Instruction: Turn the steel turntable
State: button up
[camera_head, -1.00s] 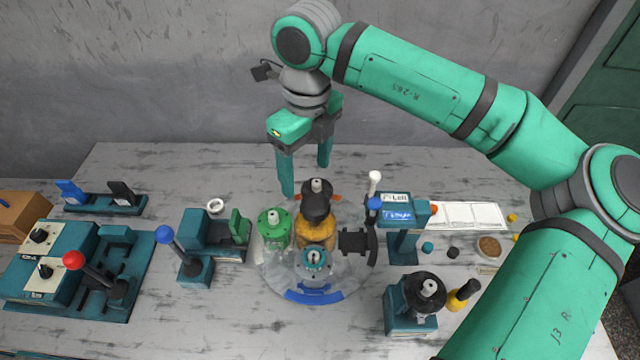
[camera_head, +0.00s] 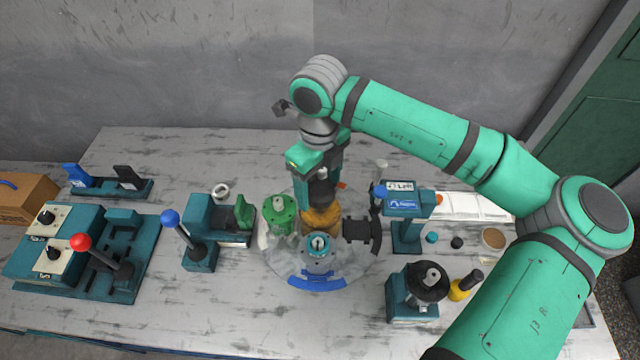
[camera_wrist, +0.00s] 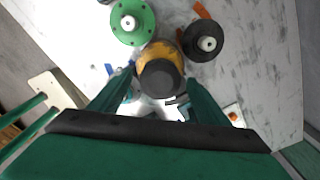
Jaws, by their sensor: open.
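The steel turntable (camera_head: 352,268) is a pale round disc on the table, with a blue curved piece (camera_head: 318,281) at its front edge. It carries a green flanged part (camera_head: 279,212), a yellow part (camera_head: 322,220), a grey-teal part (camera_head: 318,249) in front and a black part (camera_head: 358,231) at right. My gripper (camera_head: 321,198) points down over the turntable, jaws open. In the wrist view, the yellow part (camera_wrist: 160,62) with its dark round top shows between the fingers (camera_wrist: 158,92); contact cannot be told. A black flanged part (camera_wrist: 205,41) also shows there.
A blue-knobbed lever (camera_head: 170,219) and a teal fixture (camera_head: 207,217) stand left of the turntable. A red-knobbed lever panel (camera_head: 82,242) is farther left. A signed teal stand (camera_head: 403,230) and a black-topped fixture (camera_head: 427,281) stand close at right. The table front-centre is clear.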

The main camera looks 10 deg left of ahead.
jog(key=c, duration=1.5)
jog(key=shift+c, duration=0.2)
